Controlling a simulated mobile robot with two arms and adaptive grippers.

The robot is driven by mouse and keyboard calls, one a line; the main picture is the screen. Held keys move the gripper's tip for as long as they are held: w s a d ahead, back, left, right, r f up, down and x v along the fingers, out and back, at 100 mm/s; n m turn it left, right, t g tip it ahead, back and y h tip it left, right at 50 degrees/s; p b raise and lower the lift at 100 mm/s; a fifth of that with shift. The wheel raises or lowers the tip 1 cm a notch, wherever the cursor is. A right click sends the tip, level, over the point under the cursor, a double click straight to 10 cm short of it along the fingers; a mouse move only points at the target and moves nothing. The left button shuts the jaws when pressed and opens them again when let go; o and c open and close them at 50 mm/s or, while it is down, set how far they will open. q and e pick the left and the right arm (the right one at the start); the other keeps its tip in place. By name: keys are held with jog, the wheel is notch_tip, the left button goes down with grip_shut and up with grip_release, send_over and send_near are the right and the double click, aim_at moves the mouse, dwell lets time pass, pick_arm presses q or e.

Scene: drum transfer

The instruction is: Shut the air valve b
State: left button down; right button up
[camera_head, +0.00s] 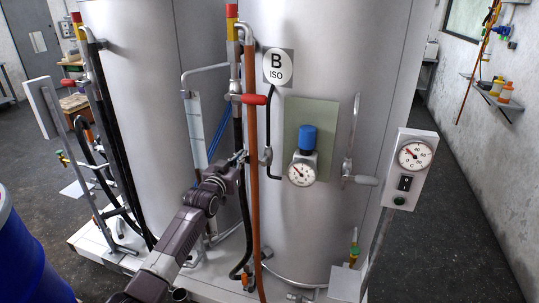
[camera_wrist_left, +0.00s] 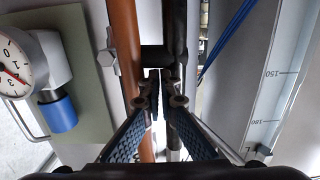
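Drum B (camera_head: 330,60) is the large silver tank with a "B ISO" label (camera_head: 278,66). In front of it stand a rust-coloured pipe (camera_head: 250,140) and a dark hose, with a red-handled valve (camera_head: 254,99) above my left gripper. My left gripper (camera_head: 238,160) is beside these pipes. In the left wrist view its fingertips (camera_wrist_left: 158,82) are drawn together, in front of a dark pipe and a black fitting (camera_wrist_left: 158,56). I cannot tell whether a thin lever is between them. No part is marked as air valve b. My right gripper is not in view.
A blue-topped regulator with a gauge (camera_head: 302,172) sits on a green plate, right of the pipes. A lever handle (camera_head: 358,179) and a temperature box (camera_head: 409,170) are further right. A blue drum (camera_head: 28,262) is at lower left. Floor at right is clear.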

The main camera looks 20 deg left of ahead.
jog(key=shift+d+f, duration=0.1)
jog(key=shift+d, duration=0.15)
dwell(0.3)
